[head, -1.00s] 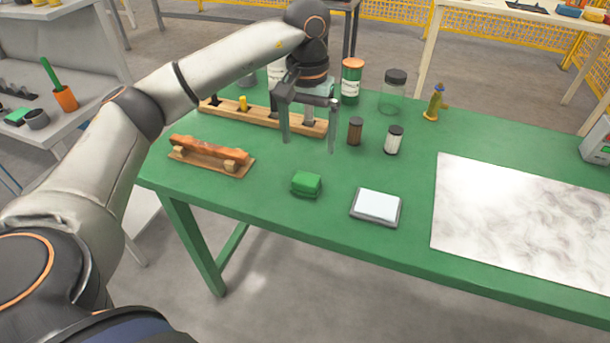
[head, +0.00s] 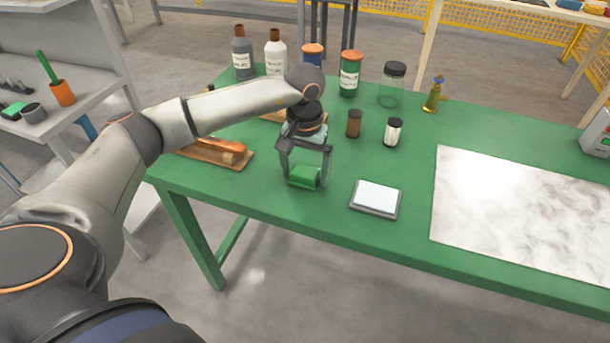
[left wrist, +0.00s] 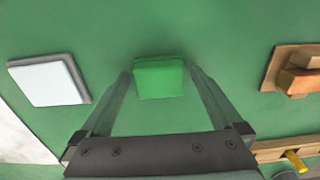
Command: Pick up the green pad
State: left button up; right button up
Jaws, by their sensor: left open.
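The green pad (head: 304,176) lies on the green table near its front edge. It also shows in the left wrist view (left wrist: 159,78), straight ahead between the fingers. My left gripper (head: 306,183) is open, pointing down, with one finger on each side of the pad. In the left wrist view, the fingertips (left wrist: 160,70) reach about level with the pad, and gaps seem to remain on both sides. I cannot tell whether a finger touches it. My right gripper is not in view.
A white-topped square plate (head: 376,199) lies right of the pad. A wooden holder (head: 215,152) with an orange-brown piece stands left. Small jars (head: 393,132) and several bottles (head: 275,52) stand behind. A marbled sheet (head: 520,215) covers the right. The table's front strip is clear.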

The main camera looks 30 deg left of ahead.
pick_arm(q)
jog(key=shift+f, duration=0.2)
jog(key=c, duration=1.2)
jog(key=shift+r, duration=0.2)
jog(key=shift+c, duration=0.2)
jog(key=shift+r, duration=0.6)
jog(key=s+d+r, duration=0.9)
jog(key=s+r, duration=0.1)
jog(key=r, duration=0.1)
jog(key=shift+s+d+r, duration=0.2)
jog(key=shift+d+r, duration=0.05)
jog(key=o, duration=0.8)
jog(key=c, duration=0.6)
